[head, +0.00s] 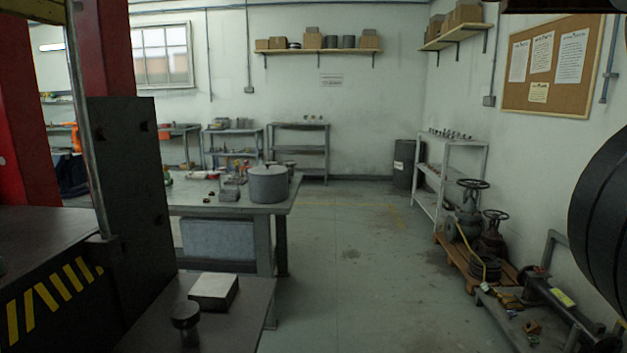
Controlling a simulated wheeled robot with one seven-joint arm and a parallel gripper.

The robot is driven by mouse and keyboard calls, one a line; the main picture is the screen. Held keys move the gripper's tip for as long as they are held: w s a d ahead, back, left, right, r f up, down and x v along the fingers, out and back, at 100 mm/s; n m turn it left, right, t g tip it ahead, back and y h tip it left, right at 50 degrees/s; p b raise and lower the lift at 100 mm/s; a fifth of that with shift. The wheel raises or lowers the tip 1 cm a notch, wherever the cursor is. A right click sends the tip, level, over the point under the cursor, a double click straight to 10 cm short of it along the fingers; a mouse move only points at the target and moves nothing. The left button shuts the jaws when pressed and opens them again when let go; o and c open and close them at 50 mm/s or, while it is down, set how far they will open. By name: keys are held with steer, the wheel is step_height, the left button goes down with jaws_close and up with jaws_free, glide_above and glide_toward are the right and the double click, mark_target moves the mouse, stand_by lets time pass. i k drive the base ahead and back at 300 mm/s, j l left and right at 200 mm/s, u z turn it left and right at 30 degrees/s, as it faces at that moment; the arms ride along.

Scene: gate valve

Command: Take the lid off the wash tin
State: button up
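A grey round tin (268,188), which looks like the wash tin, stands on the metal workbench (215,210) left of the middle of the head view. A flat grey lid (268,170) with a small knob sits on top of it. The inside of the tin is hidden. My gripper's fingers do not show in this view. A dark rounded part at the right edge seems to be mine.
A small block and other parts (230,190) lie left of the tin. A nearer bench (215,325) holds a metal block (214,290). Valves (467,210) stand on a pallet at right. The middle floor (345,260) is clear.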

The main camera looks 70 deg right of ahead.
mark_target(268, 170)
steer(key=z, duration=1.5)
steer(key=i+u, duration=0.1)
steer(key=u, duration=0.6)
steer(key=i+l+u, duration=0.45)
steer(key=l, duration=0.2)
steer(key=i+l+u, duration=0.25)
steer(key=l+u, duration=0.2)
steer(key=l, duration=0.25)
